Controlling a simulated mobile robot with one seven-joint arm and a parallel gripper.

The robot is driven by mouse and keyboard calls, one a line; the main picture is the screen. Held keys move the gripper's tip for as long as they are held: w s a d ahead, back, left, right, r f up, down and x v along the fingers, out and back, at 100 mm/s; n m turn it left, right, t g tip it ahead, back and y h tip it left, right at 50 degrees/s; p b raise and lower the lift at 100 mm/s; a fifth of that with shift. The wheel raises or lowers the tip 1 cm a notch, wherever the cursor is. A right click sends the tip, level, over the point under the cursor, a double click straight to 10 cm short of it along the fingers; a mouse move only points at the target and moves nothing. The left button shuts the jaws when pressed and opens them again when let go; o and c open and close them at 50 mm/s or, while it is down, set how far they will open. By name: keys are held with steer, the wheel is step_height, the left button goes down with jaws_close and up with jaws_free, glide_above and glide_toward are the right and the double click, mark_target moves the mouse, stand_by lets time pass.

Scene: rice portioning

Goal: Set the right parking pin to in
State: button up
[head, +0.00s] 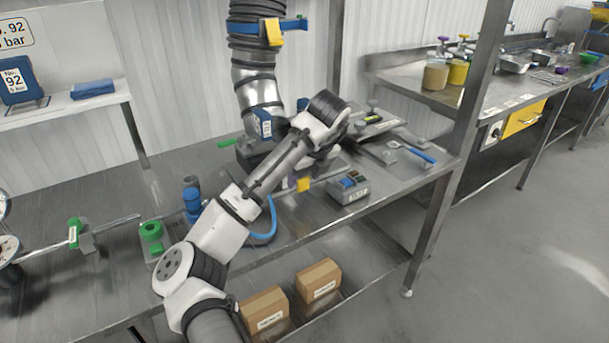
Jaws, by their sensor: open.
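My arm reaches up from the bottom over the steel bench, and its wrist bends down beside the large grey ribbed pipe. My gripper (318,162) is open, low over the bench, partly hidden behind my own arm. A small yellow piece (303,184) shows just below it, beside a thin rod; I cannot tell whether they touch. I cannot tell for sure which part is the right parking pin, or whether it is in or out; my arm may cover it.
A grey control box (348,188) with coloured buttons stands right of the gripper. The ribbed pipe (257,80) hangs behind the arm. A blue hose (266,234) curves at the bench's front. A steel post (477,90) rises at the right. Cardboard boxes (318,279) sit on the shelf below.

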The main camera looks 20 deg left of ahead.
steer(key=shift+f, duration=0.2)
jaws_close()
steer(key=shift+w+a+r+p, duration=0.1)
steer(key=shift+w+a+p, duration=0.3)
steer(key=shift+w+a, duration=0.35)
steer(key=shift+w+a+r+p, duration=0.1)
steer(key=shift+w+a+p, duration=0.35)
steer(key=shift+a, duration=0.4)
jaws_free()
steer(key=shift+w+a+f, duration=0.1)
steer(key=shift+f, duration=0.1)
steer(key=shift+r, duration=0.1)
steer(key=b+v, duration=0.1)
steer(key=v, duration=1.2)
steer(key=shift+d+r, duration=0.25)
steer(key=shift+r, duration=0.05)
